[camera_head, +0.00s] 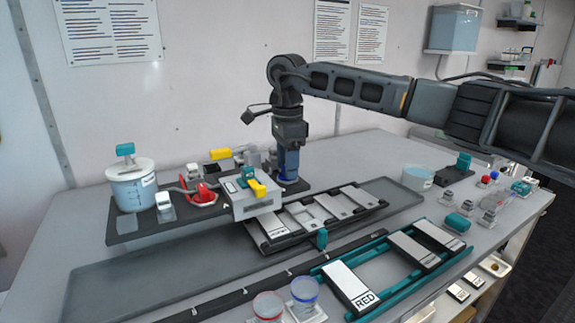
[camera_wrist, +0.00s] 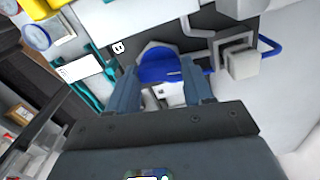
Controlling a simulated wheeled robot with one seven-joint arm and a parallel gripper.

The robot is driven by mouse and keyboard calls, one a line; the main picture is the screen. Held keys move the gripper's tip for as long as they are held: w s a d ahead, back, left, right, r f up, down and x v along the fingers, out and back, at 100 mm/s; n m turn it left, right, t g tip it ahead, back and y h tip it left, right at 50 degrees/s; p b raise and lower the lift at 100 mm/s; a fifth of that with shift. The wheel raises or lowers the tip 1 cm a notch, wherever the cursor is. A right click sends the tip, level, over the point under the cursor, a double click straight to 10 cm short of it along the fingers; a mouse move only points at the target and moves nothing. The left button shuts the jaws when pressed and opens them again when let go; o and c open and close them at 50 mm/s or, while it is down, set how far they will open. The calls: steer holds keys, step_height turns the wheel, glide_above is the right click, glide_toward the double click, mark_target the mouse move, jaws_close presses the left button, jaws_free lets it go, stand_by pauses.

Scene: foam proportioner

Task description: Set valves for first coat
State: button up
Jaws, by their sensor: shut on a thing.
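My gripper (camera_head: 289,178) reaches straight down at the right end of the dark proportioner board. In the wrist view its two fingers (camera_wrist: 160,88) stand on either side of a blue valve handle (camera_wrist: 158,63) and are shut on it. In the head view my gripper mostly hides this handle. A red valve handle (camera_head: 203,194) sits on the left part of the board. One yellow handle (camera_head: 220,153) is at the back, and another yellow handle (camera_head: 258,187) is on a grey box (camera_head: 245,205) left of my gripper.
A clear tank of bluish liquid (camera_head: 133,187) stands at the board's left end. A black rack of panels (camera_head: 300,218) and a teal rack with a panel marked RED (camera_head: 350,288) lie in front. Several small fittings (camera_head: 488,200) and a bowl (camera_head: 418,178) are at right.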

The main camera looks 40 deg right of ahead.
steer(key=m+b, duration=0.1)
steer(key=m, duration=0.3)
steer(key=m+b, duration=0.1)
steer(key=m, duration=0.3)
steer(key=shift+b, duration=0.3)
steer(key=m+b, duration=0.1)
steer(key=m, duration=0.3)
steer(key=shift+m, duration=0.3)
steer(key=shift+m+b, duration=0.5)
steer(key=shift+m, duration=1.4)
steer(key=o, duration=1)
steer(key=shift+o, duration=0.2)
steer(key=shift+r, duration=0.1)
